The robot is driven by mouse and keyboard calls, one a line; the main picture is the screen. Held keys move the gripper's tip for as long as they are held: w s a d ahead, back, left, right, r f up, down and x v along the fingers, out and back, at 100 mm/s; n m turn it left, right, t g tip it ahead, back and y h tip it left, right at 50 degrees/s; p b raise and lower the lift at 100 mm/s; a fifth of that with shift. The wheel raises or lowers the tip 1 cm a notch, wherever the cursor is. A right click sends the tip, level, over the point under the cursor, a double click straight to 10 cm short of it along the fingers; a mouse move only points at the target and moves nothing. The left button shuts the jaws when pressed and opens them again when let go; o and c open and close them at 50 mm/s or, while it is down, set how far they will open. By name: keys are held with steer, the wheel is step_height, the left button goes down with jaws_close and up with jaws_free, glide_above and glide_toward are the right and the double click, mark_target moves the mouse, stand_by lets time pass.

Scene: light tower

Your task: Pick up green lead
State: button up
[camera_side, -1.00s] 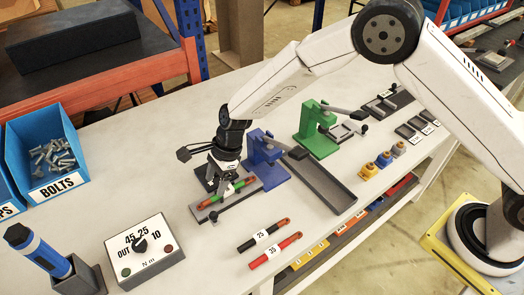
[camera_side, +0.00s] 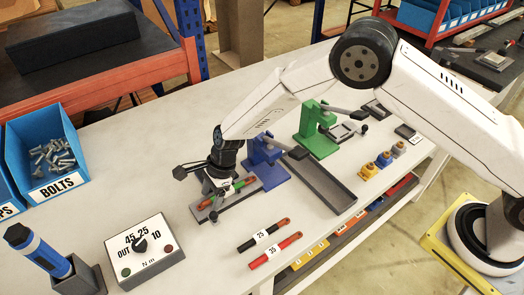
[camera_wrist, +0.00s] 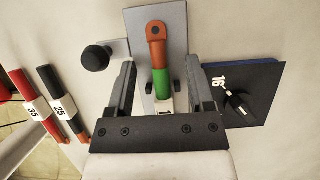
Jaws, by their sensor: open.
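The green lead (camera_side: 238,186) has orange ends and a white label, and lies along a grey plate fixture (camera_side: 201,213) on the bench. In the wrist view the green lead (camera_wrist: 161,84) runs between the two jaws, its orange end pointing away over the grey plate (camera_wrist: 176,22). My gripper (camera_wrist: 160,72) is open, one finger on each side of the lead with a gap to each. In the side view my gripper (camera_side: 221,192) is low over the lead and hides part of it. The label is partly hidden by the gripper in the wrist view.
A black lead (camera_side: 264,235) and a red lead (camera_side: 275,251) lie in front. A blue clamp stand (camera_side: 266,156) is close right of the gripper, with a green one (camera_side: 318,130) beyond. A grey dial box (camera_side: 144,251) stands left. A black knob (camera_wrist: 96,58) is beside the plate.

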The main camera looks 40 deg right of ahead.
jaws_close()
steer(key=shift+r, duration=0.15)
step_height(320, 180, up, 10)
stand_by(0.9)
stand_by(0.4)
